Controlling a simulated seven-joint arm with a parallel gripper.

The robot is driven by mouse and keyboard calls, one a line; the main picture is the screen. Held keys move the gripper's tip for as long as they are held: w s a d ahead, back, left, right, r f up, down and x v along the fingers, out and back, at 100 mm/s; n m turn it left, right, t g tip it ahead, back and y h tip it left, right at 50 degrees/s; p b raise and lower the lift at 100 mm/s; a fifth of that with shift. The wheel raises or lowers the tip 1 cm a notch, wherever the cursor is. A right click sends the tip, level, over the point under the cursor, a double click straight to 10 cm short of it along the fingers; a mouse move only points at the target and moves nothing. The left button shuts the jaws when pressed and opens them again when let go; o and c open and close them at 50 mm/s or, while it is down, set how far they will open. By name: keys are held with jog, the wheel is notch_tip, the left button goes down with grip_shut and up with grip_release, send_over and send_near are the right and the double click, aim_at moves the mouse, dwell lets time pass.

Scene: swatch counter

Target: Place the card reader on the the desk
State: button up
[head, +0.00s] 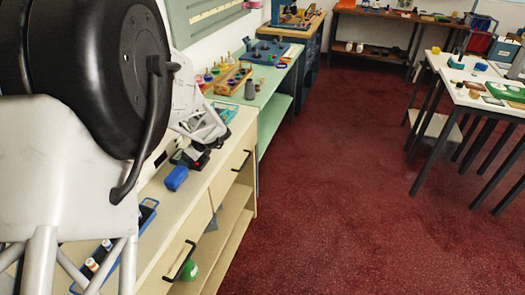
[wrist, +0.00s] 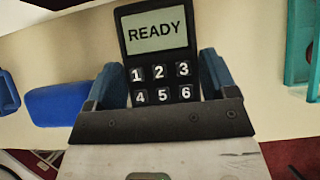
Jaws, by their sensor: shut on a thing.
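The card reader (wrist: 156,50) is black with a grey screen that says READY and white number keys. In the wrist view it sits between the two blue fingers of my gripper (wrist: 162,82), which is shut on it. The cream counter (wrist: 255,45) lies beneath. In the head view my gripper (head: 190,157) is over the cream counter (head: 212,178), at the left. The card reader is hard to make out there. I cannot tell whether it touches the counter, or which surface is the desk.
A blue block-like item (head: 176,178) lies close by, also in the wrist view (wrist: 72,104). A teal tray (head: 226,112) is behind; a blue rack (head: 148,215) is in front. A green-topped table (head: 270,88) adjoins. White tables (head: 448,75) stand right across clear red floor (head: 330,180).

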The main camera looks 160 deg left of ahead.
jog(key=shift+r, duration=0.1)
notch_tip(320, 180, up, 10)
dwell(0.6)
jog(key=shift+f, duration=0.2)
dwell(0.4)
jog(key=shift+f, duration=4.8)
